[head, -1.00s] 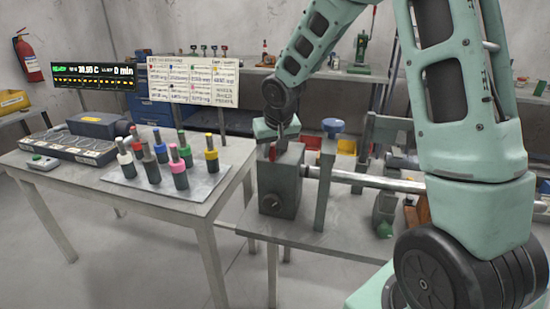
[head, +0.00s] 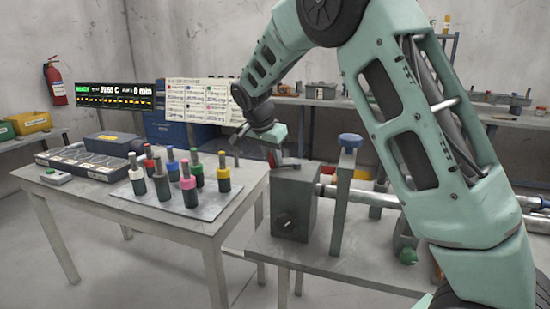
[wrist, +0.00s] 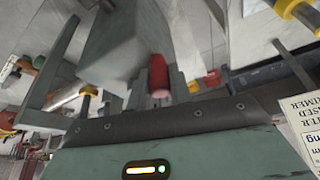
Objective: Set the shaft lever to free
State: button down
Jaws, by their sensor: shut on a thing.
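The grey gear box (head: 291,207) stands at the left end of the machine bench, with a round dark knob on its front face. The shaft lever, with its red grip (head: 271,159), leans to the left from the top of the box. My gripper (head: 273,152) is at this red end, left of the box top. In the wrist view the red grip (wrist: 159,76) sits between my fingers (wrist: 158,88), which are shut on it. The grey box (wrist: 120,45) fills the area behind it. Any markings of the lever positions cannot be made out.
A silver shaft (head: 375,196) runs right from the box, past an upright post with a blue knob (head: 350,141). A table on the left holds a tray (head: 190,205) of several colour-capped bottles. A sign board (head: 195,100) stands behind. My arm hides the bench's right part.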

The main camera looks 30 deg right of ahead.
jog(key=shift+w+d+r+m+g+p, duration=0.1)
jog(key=shift+w+d+m+g+p, duration=0.3)
jog(key=shift+m+p, duration=0.4)
jog(key=shift+w+d+f+m+g+p, duration=0.1)
jog(key=shift+w+d+m+g+p, duration=0.2)
jog(key=shift+w+m+p, duration=0.5)
jog(key=shift+w+d+r+m+g+p, duration=0.15)
jog(key=shift+d+m+g+p, duration=0.2)
jog(key=shift+m, duration=0.75)
jog(key=c, duration=1.3)
grip_release()
jog(key=shift+o, duration=0.2)
jog(key=v, duration=1.7)
jog(key=shift+w, duration=0.1)
